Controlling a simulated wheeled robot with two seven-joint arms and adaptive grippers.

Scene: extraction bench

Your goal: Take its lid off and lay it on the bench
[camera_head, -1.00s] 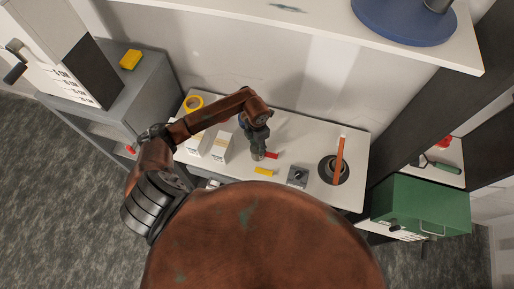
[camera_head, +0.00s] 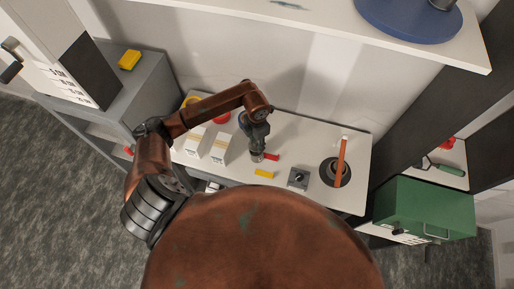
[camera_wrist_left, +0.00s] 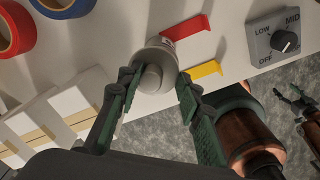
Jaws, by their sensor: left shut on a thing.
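In the left wrist view a small grey round container has a grey lid (camera_wrist_left: 151,77) with a raised round knob. A bit of printed label (camera_wrist_left: 166,42) shows beyond it. My left gripper (camera_wrist_left: 157,80) has its fingers on either side of the lid and is shut on it. In the head view my left gripper (camera_head: 257,156) points down over the middle of the white bench (camera_head: 312,140), covering most of the container. Whether the lid is lifted clear cannot be told. What looks like my right gripper (camera_wrist_left: 298,103) is at the wrist view's right edge, its finger state unclear.
A red piece (camera_head: 271,156) and a yellow piece (camera_head: 264,174) lie close by. White cartons (camera_head: 219,148) and tape rolls (camera_head: 222,118) are to the left. A dial box (camera_head: 298,179) and a dark round holder (camera_head: 329,177) with an orange stick stand right. Bare bench lies behind these.

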